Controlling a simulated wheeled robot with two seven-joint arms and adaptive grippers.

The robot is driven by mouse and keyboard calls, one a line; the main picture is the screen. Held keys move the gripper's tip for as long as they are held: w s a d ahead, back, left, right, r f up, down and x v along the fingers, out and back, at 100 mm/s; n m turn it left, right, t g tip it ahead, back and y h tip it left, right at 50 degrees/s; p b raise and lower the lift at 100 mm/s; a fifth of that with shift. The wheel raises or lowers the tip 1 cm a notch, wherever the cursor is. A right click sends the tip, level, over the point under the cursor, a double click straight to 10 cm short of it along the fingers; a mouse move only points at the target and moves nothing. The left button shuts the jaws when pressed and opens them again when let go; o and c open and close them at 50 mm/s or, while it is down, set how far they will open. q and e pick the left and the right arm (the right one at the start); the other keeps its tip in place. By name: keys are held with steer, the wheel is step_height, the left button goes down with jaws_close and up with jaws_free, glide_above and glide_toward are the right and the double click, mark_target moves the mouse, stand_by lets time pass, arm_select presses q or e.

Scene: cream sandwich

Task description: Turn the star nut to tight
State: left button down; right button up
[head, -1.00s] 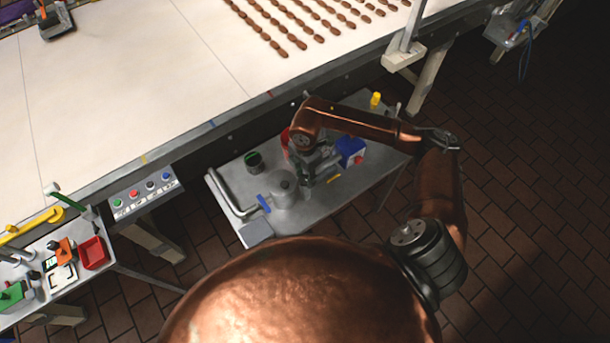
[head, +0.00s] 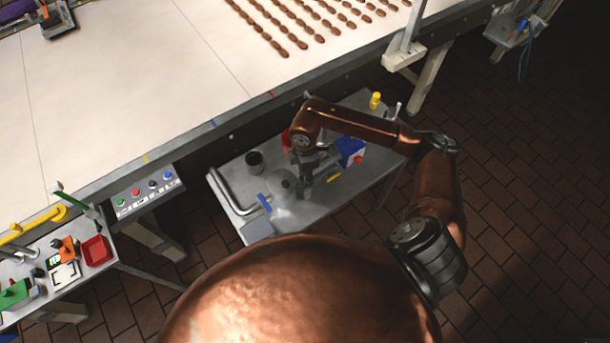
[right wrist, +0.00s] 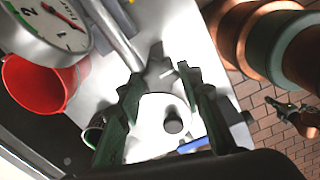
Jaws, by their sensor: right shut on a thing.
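The star nut (right wrist: 160,72) is a small grey piece with pointed lobes in the right wrist view, at the end of a pale metal pipe. My right gripper (right wrist: 161,82) has its green fingers on either side of it and is shut on it. In the head view my right gripper (head: 308,178) reaches down over the small metal table, and the nut is too small and covered to make out. A dark pincer-like hand, apparently my left gripper (right wrist: 287,110), shows small at the right edge of the right wrist view; its jaws are unclear.
The small table (head: 235,172) holds a round metal vessel (head: 283,188), a dark cup (head: 254,161) and a blue block (head: 350,148). A dial gauge (right wrist: 45,25) and red bucket (right wrist: 38,85) are close to the gripper. The long conveyor (head: 120,90) runs behind.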

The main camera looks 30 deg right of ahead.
steer(key=shift+w+d+r, duration=0.1)
steer(key=o, duration=1.2)
steer(key=shift+c, duration=0.2)
step_height(320, 180, up, 12)
